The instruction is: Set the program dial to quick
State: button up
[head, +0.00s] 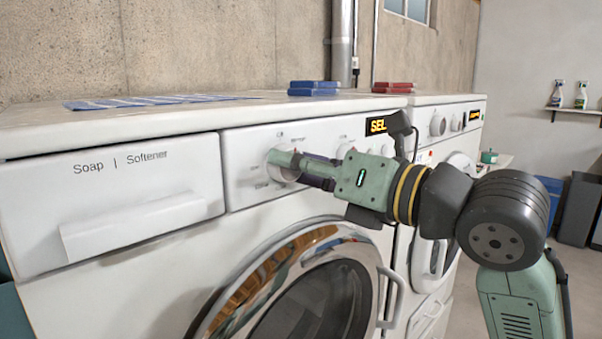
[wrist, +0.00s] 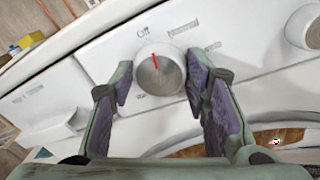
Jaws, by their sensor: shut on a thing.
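The program dial (wrist: 160,72) is a round white knob on the washer's front panel, with a red pointer line. In the wrist view the pointer points up and slightly left, roughly toward a label that looks like "Off". Other labels around the dial are too small to read surely. My gripper (wrist: 158,88) is shut on the dial, with one purple-padded finger on each side of it. In the head view the dial (head: 275,165) is partly hidden behind the fingertips of my gripper (head: 298,170).
A second knob (head: 346,150) and a lit display reading "SEL" (head: 376,125) are right of the dial. The soap drawer (head: 120,200) is left, the round door (head: 310,290) below. Blue (head: 313,88) and red (head: 393,87) items lie on top. A second machine stands beyond.

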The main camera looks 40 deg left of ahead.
jog(key=shift+s+f+m+t+b, duration=0.15)
jog(key=shift+m+t, duration=0.3)
jog(key=shift+m, duration=5.35)
jog(key=shift+s+m+t+b, duration=0.15)
jog(key=shift+m+t, duration=0.35)
jog(key=shift+m, duration=5.3)
jog(key=shift+f+m+t+b, duration=0.15)
jog(key=shift+m+t, duration=0.3)
jog(key=shift+m, duration=5.35)
jog(key=o, duration=1.2)
jog(key=shift+r, duration=0.1)
jog(key=shift+c, duration=0.2)
